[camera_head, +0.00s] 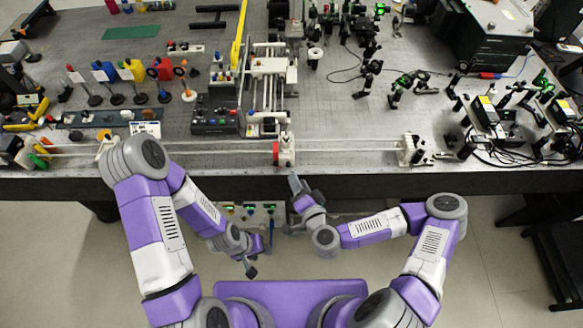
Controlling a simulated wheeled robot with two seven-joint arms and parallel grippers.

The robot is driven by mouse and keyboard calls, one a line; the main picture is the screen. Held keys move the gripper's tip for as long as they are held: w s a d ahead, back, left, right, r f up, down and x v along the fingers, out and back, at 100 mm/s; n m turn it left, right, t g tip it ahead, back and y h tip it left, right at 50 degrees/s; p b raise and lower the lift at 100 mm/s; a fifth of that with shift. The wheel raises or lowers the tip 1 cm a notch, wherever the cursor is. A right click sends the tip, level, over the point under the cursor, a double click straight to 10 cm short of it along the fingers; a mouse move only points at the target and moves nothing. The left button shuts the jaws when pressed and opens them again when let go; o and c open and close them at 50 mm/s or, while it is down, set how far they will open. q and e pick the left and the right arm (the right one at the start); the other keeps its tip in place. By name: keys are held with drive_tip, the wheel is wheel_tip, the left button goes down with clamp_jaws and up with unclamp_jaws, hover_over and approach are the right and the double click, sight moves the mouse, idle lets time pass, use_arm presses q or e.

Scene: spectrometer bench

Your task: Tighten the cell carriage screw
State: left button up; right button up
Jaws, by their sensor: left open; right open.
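The cell carriage (286,150), a small white block with a red side, sits on the long rail near the bench's front edge, about mid-picture. Its screw is too small to make out. My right gripper (293,182) is open just in front of the bench edge, below the carriage and apart from it. My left gripper (251,270) is open and lower, in front of the bench and well away from the carriage. I see nothing held in either gripper.
The rail (350,146) runs along the bench front, with an end mount (408,150) at right. A dark control box (215,115) and a yellow bar (238,45) stand behind it. Colored filter mounts (131,70) stand at left. Cabled optics crowd the right; bare bench (345,115) lies behind the rail.

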sight(290, 166)
drive_tip(key=x, duration=0.6)
drive_tip(key=shift+w+a+f, duration=0.15)
drive_tip(key=shift+w+a, duration=0.05)
drive_tip(key=shift+w, duration=0.05)
clamp_jaws()
